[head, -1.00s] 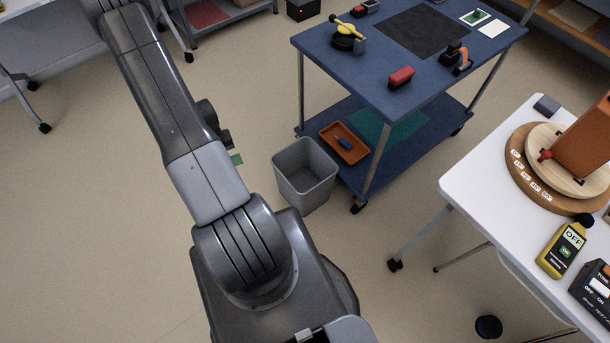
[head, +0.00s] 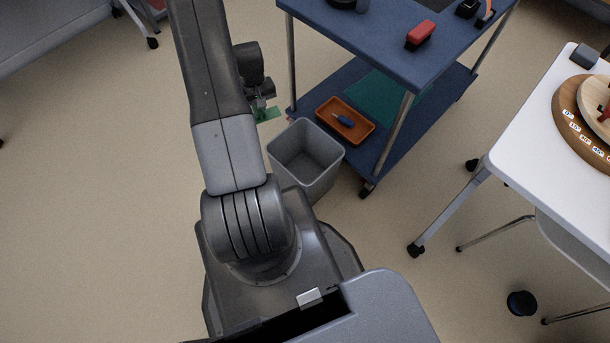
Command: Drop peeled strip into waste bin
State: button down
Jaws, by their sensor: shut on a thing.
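The waste bin (head: 308,178) is a grey, open-topped bin standing on the floor beside the blue cart. Its inside looks empty. My gripper (head: 262,112) is partly hidden behind my arm, up and to the left of the bin in the head view. In the picture the strip lies just above the bin's upper left rim, apart from the opening. How high it is above the floor I cannot tell.
A blue cart (head: 410,62) stands right behind the bin, with an orange tray (head: 346,133) holding a blue-handled tool on its lower shelf. A red block (head: 421,35) sits on its top. A white table (head: 520,140) stands at the right. The floor at left is clear.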

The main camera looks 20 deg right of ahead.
jog(key=s+d+f+b, duration=0.2)
jog(key=d+f+b, duration=0.5)
jog(key=b, duration=0.2)
jog(key=s+d+f+b, duration=0.3)
jog(key=d+f+b, duration=0.5)
jog(key=b, duration=0.2)
jog(key=shift+n+b, duration=0.3)
jog(key=c, duration=1.5)
grip_release()
jog(key=shift+o, duration=0.2)
notch_tip(320, 180, up, 14)
jog(key=p, duration=0.5)
